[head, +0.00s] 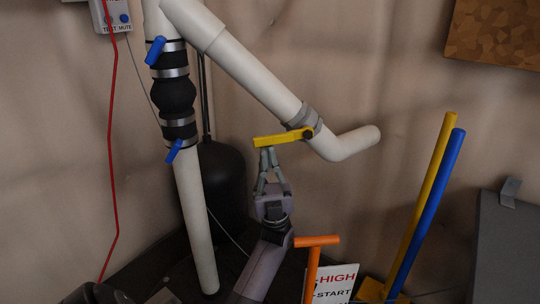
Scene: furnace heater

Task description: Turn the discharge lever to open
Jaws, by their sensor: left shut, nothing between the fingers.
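The yellow discharge lever (281,138) is on a grey collar (305,117) near the lower end of the slanted white pipe (250,75). It points left from a dark pivot and lies nearly level, its left end slightly lower. My left gripper (267,151) reaches up from below with its fingers shut and nothing between them. Its fingertips are right at the lever's underside near the left end; whether they touch it I cannot tell. My right gripper does not show.
An orange T-handle (317,241) and a sign (335,282) are below right. Yellow and blue poles (428,210) lean at right. The wall around the pipe's open end is clear.

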